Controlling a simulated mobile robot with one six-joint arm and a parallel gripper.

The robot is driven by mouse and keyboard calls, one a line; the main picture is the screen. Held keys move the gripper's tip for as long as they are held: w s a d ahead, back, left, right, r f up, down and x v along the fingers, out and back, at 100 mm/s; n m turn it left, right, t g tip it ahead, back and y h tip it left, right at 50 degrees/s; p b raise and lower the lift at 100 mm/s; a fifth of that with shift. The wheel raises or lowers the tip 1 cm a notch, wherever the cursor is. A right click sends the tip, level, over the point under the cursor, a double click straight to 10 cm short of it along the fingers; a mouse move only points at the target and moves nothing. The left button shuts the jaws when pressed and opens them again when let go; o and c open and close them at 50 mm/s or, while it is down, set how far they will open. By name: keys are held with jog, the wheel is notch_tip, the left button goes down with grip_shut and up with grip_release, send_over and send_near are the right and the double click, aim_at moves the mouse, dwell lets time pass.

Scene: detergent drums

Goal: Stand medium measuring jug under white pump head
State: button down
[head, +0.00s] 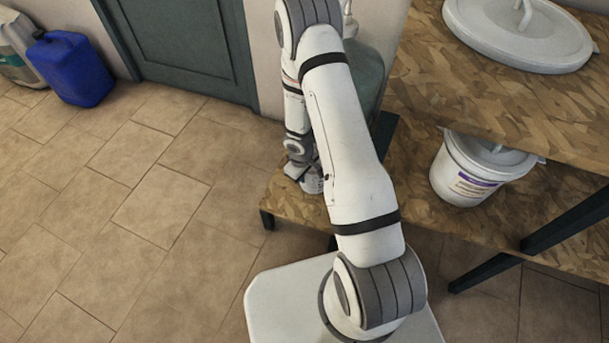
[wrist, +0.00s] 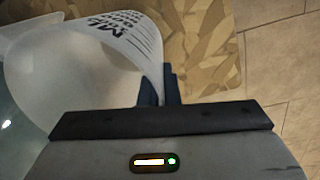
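The measuring jug (wrist: 85,75) is pale and translucent, with dark ML print, and fills the upper left of the wrist view. My gripper (wrist: 160,85) has its two dark fingers on either side of the jug's wall, close together. In the head view my gripper (head: 297,170) is low over the wooden lower shelf, and a small part of the jug (head: 314,185) shows beside it. A greenish drum (head: 369,75) stands behind my arm. A white pump part (head: 348,12) shows above it, mostly hidden by my arm; its nozzle is not visible.
A white bucket (head: 468,180) stands on the lower shelf (head: 420,225). Dark metal legs are at right. A blue canister (head: 72,70) is by the door (head: 190,45). The tiled floor at left is clear.

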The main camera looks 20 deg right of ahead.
jog(key=shift+f+b, duration=0.45)
jog(key=shift+b, duration=0.15)
dwell(0.4)
jog(key=c, duration=2.1)
grip_release()
jog(key=shift+o, duration=0.9)
jog(key=shift+o, duration=0.6)
jog(key=o, duration=0.5)
jog(key=shift+c, duration=0.2)
jog(key=shift+r, duration=0.1)
notch_tip(320, 180, up, 8)
jog(key=p, duration=0.5)
jog(key=shift+s+a+f+p, duration=0.15)
jog(key=shift+a+f+p, duration=0.05)
jog(key=shift+a+p, duration=0.1)
